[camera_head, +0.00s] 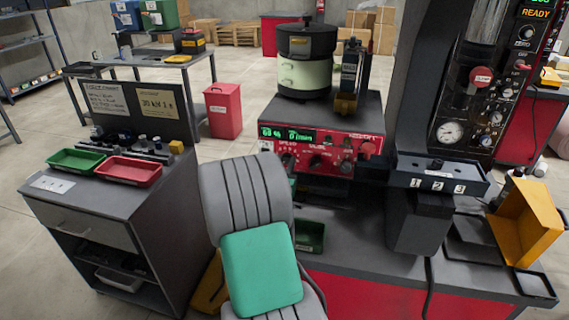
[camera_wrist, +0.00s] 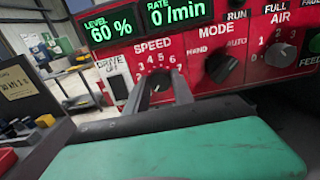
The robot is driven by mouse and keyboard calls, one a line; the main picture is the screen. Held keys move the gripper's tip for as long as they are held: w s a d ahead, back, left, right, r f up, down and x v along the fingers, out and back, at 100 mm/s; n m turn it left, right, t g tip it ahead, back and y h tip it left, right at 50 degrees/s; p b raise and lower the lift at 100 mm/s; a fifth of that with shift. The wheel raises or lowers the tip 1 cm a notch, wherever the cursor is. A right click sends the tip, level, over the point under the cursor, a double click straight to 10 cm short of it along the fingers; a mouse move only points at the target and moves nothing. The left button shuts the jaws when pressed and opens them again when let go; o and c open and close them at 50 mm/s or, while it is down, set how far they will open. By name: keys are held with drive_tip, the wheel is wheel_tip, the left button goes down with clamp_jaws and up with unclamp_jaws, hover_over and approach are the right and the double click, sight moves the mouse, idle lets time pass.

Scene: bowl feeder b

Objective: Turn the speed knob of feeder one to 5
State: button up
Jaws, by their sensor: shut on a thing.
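Feeder one has a red control panel (camera_head: 335,150) below a dark and pale green bowl unit (camera_head: 305,70). In the wrist view its SPEED dial (camera_wrist: 153,44) has white numbers in an arc above a dark knob (camera_wrist: 160,84). My gripper (camera_wrist: 160,88) is shut on this speed knob, one finger on each side. The fingers cover much of the knob and the lower dial numbers, so I cannot tell where its pointer stands. In the head view my grey arm with its green pad rises to the panel's left end, and my fingertips are hidden.
The displays (camera_wrist: 108,24) read LEVEL 60 % and RATE 0/min. A DRIVE switch (camera_wrist: 117,88) is close on the left.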

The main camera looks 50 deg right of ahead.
clamp_jaws()
